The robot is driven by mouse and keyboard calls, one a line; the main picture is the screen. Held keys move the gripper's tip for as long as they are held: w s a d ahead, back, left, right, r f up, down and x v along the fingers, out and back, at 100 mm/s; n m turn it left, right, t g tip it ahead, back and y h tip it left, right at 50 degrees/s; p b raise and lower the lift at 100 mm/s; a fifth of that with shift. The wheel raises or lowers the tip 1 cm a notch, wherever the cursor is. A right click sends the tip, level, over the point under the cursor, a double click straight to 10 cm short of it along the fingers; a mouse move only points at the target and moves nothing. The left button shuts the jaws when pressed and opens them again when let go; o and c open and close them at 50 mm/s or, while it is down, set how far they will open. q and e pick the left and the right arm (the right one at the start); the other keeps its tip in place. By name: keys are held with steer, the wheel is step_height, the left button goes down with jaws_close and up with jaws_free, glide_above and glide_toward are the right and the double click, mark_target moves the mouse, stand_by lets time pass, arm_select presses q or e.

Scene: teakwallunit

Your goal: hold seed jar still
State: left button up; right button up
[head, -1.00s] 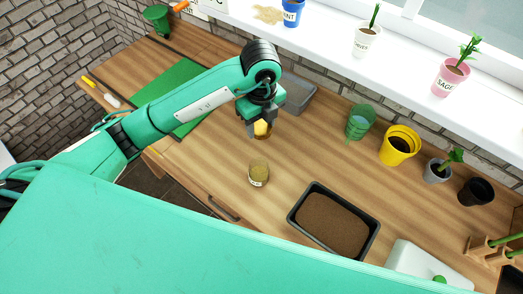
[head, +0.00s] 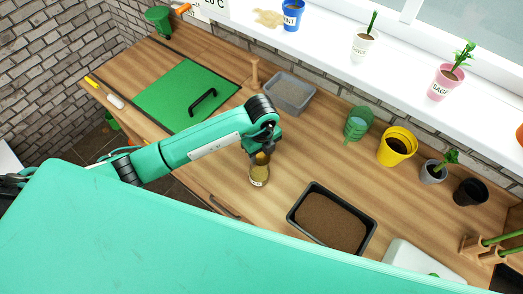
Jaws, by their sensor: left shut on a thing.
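The seed jar (head: 259,175) is a small, round, olive-gold jar with a pale label. It stands upright on the wooden bench near the middle of the head view. My left gripper (head: 261,158) points down at the top of the jar and is shut on it. The fingers and part of the jar's upper end are hidden by the wrist above. A small yellow patch shows between the fingers and the jar. My right gripper is not in view.
A black tray of soil (head: 331,218) lies right of the jar. A grey tray (head: 290,92), green cup (head: 357,123) and yellow pot (head: 397,147) stand behind. A green mat (head: 186,97) with a black handle lies left. Bench between jar and pots is clear.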

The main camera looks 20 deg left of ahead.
mark_target(262, 155)
arm_select(q)
steer(key=o, duration=0.6)
steer(key=shift+f, duration=0.15)
steer(key=o, duration=0.5)
step_height(262, 155, up, 12)
steer(key=b, duration=0.3)
steer(key=shift+r, duration=0.2)
